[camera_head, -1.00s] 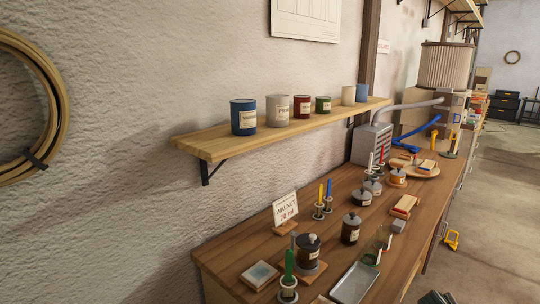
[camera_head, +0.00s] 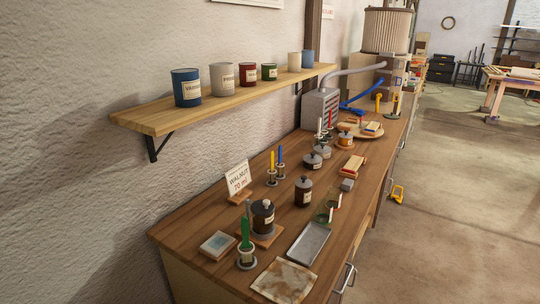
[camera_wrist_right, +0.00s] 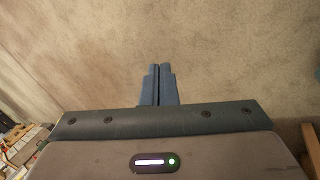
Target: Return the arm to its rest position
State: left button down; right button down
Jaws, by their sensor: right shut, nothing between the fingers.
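My right gripper (camera_wrist_right: 158,85) shows in the right wrist view. Its two blue-grey fingers are together and hold nothing. Behind the fingers in that view is only bare, brownish floor. Neither gripper shows in the head view, and my left gripper is in no view.
A wooden bench (camera_head: 200,235) runs along the wall, with jars, a grey metal tray (camera_head: 308,243), a stained cloth (camera_head: 285,281) and a "WALNUT 70 ml" sign (camera_head: 238,177). A wall shelf (camera_head: 160,118) holds several tins.

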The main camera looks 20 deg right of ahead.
jog(key=s+a+f+y+b, duration=0.1)
jog(key=a+f, duration=0.3)
jog(key=a, duration=1)
jog(key=s+a+f+m+y+b, duration=0.1)
jog(key=a+f, duration=0.4)
jog(key=a, duration=1)
jog(key=shift+a+y, duration=0.25)
jog(key=shift+y, duration=0.55)
